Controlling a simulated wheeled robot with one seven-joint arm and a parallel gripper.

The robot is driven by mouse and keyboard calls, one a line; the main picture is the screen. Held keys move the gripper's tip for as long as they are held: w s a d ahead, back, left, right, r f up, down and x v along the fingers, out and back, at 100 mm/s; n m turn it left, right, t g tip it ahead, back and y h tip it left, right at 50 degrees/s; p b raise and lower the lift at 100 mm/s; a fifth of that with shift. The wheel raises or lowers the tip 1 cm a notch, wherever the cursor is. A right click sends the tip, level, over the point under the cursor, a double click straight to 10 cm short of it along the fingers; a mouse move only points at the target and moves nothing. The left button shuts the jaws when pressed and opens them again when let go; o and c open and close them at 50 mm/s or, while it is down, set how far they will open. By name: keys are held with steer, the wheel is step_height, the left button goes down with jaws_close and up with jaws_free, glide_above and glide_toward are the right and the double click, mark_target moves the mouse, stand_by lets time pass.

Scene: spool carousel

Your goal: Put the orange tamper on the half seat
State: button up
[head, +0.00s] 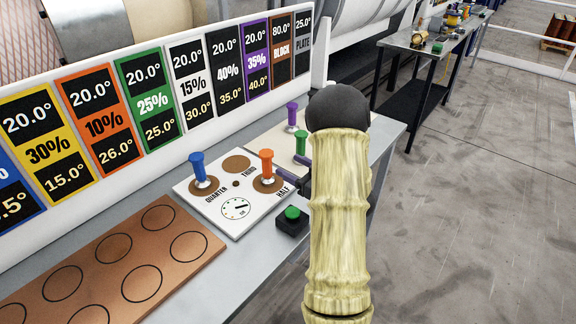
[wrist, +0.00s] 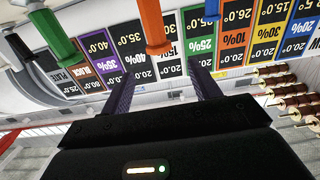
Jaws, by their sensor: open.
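The orange tamper (head: 266,162) stands upright on the brown round half seat (head: 277,188) of the white board (head: 215,218) in the head view. In the wrist view, which looks upside down, the orange tamper (wrist: 153,25) lies ahead of the fingertips, roughly between them in the picture. My gripper (head: 292,170) is open, with dark purple fingers just right of the tamper; it also shows in the wrist view (wrist: 160,78). I see nothing between the fingers. My arm hides part of the area to the right.
A blue tamper (head: 198,168) stands on the quarter seat; the third seat (head: 236,163) is empty. Purple (head: 292,114) and green (head: 301,142) tampers stand behind on a pale board. A green button box (head: 292,220) sits in front. A brown panel with rings (head: 120,262) lies left.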

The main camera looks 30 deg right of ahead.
mark_target(270, 160)
steer(key=shift+w, duration=0.15)
stand_by(0.3)
steer(key=w+a+m+g+h, duration=0.1)
steer(key=h, duration=0.1)
steer(key=w+a+g+h, duration=0.1)
steer(key=w+a+h, duration=0.1)
steer(key=shift+w+a+m+h, duration=0.1)
steer(key=shift+m+h, duration=0.2)
steer(key=shift+m, duration=0.1)
steer(key=s+a+f+m+g+h, duration=0.1)
steer(key=s+a+f+m+g, duration=0.1)
steer(key=s+a+g, duration=1)
steer(key=s+a, duration=0.6)
steer(key=s, duration=0.2)
steer(key=shift+s+f+h, duration=0.3)
steer(key=shift+s+f, duration=0.05)
steer(key=shift+s, duration=0.05)
